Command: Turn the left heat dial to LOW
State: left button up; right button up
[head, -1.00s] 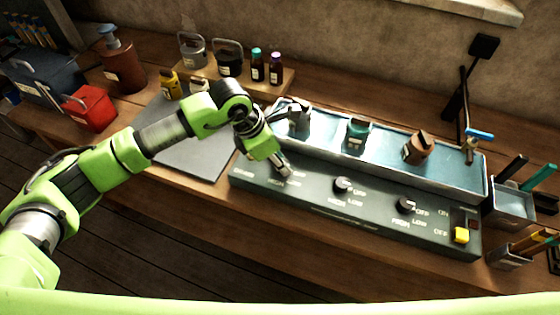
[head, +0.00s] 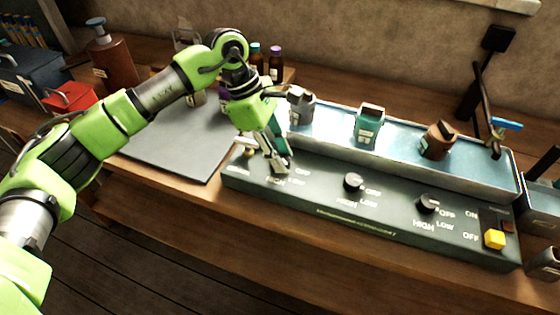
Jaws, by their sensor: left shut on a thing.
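The control panel (head: 320,206) is a long dark box along the front of the bench. My left gripper (head: 279,170) points down at the panel's left end and is shut on the left heat dial, which its fingers almost wholly hide. The printing around that dial is partly covered, so I cannot read its setting. My right gripper is not in view.
Behind the panel a blue-grey trough holds a grey container (head: 301,106), a teal container (head: 369,124) and a brown container (head: 438,141). A yellow switch (head: 494,239) sits at the panel's right end. A grey mat (head: 172,150) lies clear at left.

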pick_arm(q)
jog(key=shift+w+r+m, duration=0.1)
jog(key=shift+m, duration=0.2)
dwell(0.4)
jog(key=o, duration=1.1)
jog(key=v, duration=1.2)
jog(key=shift+d, duration=0.1)
